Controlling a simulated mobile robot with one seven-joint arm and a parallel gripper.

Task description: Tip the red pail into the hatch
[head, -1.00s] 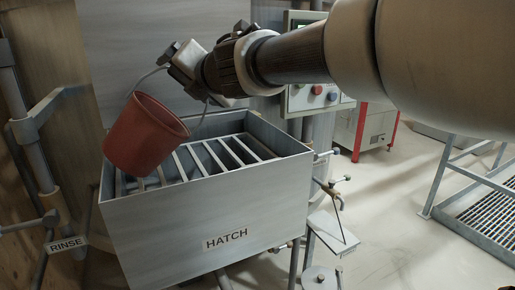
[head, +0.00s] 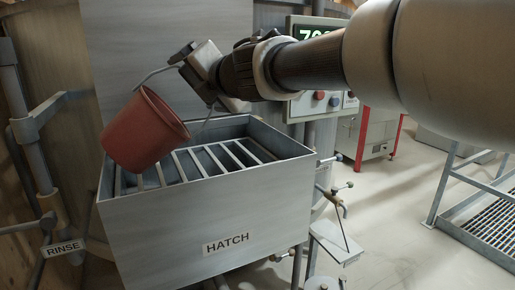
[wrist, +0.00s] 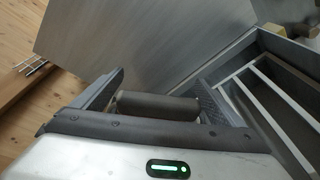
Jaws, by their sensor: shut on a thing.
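The red pail (head: 143,132) hangs tilted over the left part of the hatch, its rim sloping down to the right. Its inside and contents do not show. My gripper (head: 187,58) is above and right of the pail, shut on the grip of its wire handle. In the wrist view the dark cylindrical grip (wrist: 158,106) lies between the two jaws. The hatch (head: 205,215) is an open grey metal box with a slatted grate inside and a HATCH label in front. The hatch's rim and slats also show at the right in the wrist view (wrist: 275,105).
A RINSE sign (head: 62,250) and pipes stand at the left. A control panel (head: 320,100) with a display and buttons is behind the hatch, partly hidden by my arm. A red-framed cabinet (head: 375,135) and a metal platform (head: 485,215) are at the right, with bare floor between.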

